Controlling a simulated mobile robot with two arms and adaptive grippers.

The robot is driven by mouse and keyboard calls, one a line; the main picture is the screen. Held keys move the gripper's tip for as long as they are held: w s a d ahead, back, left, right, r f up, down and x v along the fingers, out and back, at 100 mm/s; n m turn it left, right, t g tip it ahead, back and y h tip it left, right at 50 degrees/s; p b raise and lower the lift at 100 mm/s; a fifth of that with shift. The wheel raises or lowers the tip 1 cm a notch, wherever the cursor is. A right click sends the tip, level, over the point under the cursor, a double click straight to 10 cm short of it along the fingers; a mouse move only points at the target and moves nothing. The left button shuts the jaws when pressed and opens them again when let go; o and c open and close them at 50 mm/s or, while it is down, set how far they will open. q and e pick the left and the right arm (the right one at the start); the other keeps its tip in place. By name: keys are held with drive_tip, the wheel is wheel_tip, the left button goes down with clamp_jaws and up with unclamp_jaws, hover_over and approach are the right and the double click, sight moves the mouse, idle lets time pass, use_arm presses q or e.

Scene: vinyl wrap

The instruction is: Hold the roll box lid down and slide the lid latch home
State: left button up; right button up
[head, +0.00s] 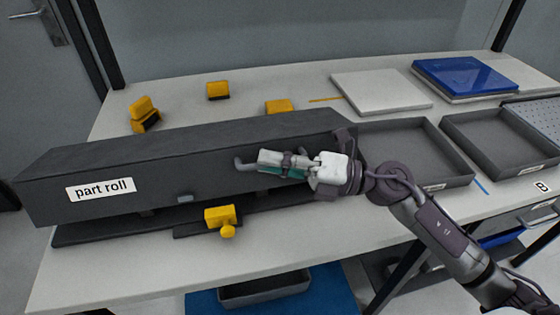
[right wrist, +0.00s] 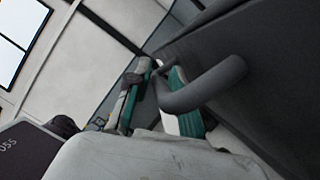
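The long dark roll box (head: 150,165), labelled "part roll", lies on the table in the head view. A grey bent handle (head: 241,163) juts from its front face, and it also shows large in the right wrist view (right wrist: 205,86). My right gripper (head: 283,163) is at this handle, its fingers apart with the bar passing by or between them. I cannot tell whether the fingers touch it. A yellow block with a round knob (head: 221,216), possibly the latch, sits on a dark plate below the front face. A small grey tab (head: 185,198) is at the face's lower edge. My left gripper is out of view.
Several yellow blocks (head: 218,90) stand behind the box. Two grey open trays (head: 405,150) are to the right. A pale flat panel (head: 380,91) and a blue panel (head: 466,76) lie farther back. The table's front left (head: 110,275) is clear.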

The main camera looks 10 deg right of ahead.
drive_tip(key=v, duration=1.2)
